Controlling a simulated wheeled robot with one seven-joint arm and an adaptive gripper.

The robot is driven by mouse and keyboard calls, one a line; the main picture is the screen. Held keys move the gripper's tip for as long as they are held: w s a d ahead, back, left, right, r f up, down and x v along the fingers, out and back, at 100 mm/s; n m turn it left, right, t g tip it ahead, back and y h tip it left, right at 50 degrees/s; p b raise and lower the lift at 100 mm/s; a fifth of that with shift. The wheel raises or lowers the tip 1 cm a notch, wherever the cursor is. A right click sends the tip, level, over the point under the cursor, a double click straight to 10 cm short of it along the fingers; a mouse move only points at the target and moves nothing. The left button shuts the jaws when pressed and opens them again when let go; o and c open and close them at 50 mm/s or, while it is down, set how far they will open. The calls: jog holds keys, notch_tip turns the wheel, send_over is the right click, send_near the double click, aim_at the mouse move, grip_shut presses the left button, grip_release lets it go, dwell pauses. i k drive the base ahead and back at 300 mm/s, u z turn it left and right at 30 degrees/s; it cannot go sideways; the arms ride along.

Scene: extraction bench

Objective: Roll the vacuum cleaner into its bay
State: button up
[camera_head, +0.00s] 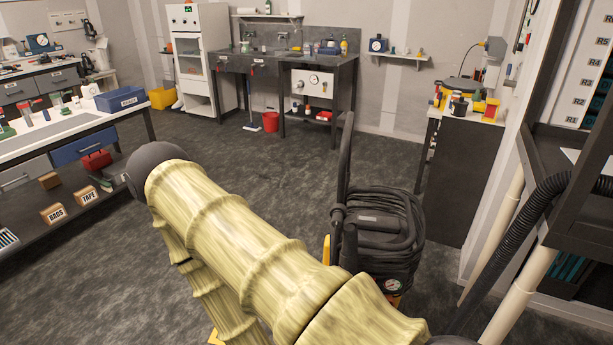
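The vacuum cleaner appears to be the black machine (385,232) standing on the floor right of centre. It has a coiled black hose or cable, a tall upright black handle (345,165), a small round gauge and yellow parts low down. My yellow-sleeved arm crosses in front of it and hides its lower left part. My gripper is not visible, so I cannot tell whether it touches the machine. No bay is clearly marked in this view.
A bench with a blue bin (118,98) is at left, a dark sink bench (345,70) at the back. A dark cabinet (455,180) stands behind the machine at right; a rack and pale pipes (530,280) are farther right. Grey floor (270,165) is open in the middle.

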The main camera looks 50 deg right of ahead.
aim_at(386, 241)
jog(key=z, duration=0.45)
jog(key=i, duration=0.75)
jog(key=z, duration=1.2)
jog(key=i, duration=0.4)
jog(key=z, duration=1.6)
jog(key=k, duration=0.65)
jog(key=u, duration=1.2)
jog(key=i, duration=0.5)
